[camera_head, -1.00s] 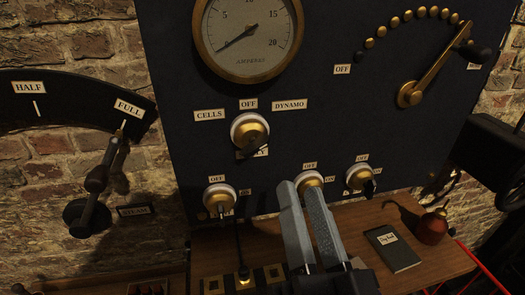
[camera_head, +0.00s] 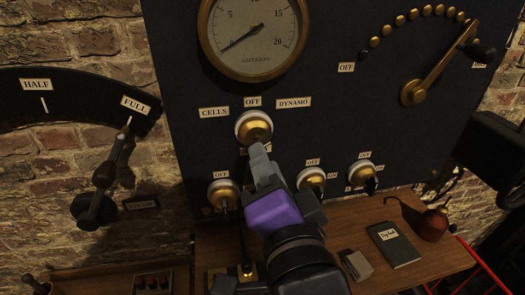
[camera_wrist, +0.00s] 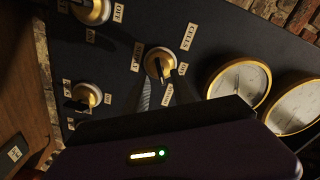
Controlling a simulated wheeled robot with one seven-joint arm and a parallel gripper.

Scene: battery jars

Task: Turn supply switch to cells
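The supply switch (camera_head: 254,127) is a round brass knob on a pale base on the dark panel. The labels CELLS (camera_head: 214,113), OFF (camera_head: 253,102) and DYNAMO (camera_head: 293,104) are around its upper side. The switch also shows in the wrist view (camera_wrist: 159,63) with a small black handle; I cannot tell exactly which label it points to. My gripper (camera_head: 260,158) is just below the switch in the head view and hides the label under it.
Small switches stand lower on the panel at left (camera_head: 223,193), middle (camera_head: 311,180) and right (camera_head: 362,173). An ammeter (camera_head: 253,36) is above. A brass lever (camera_head: 437,66) is at upper right.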

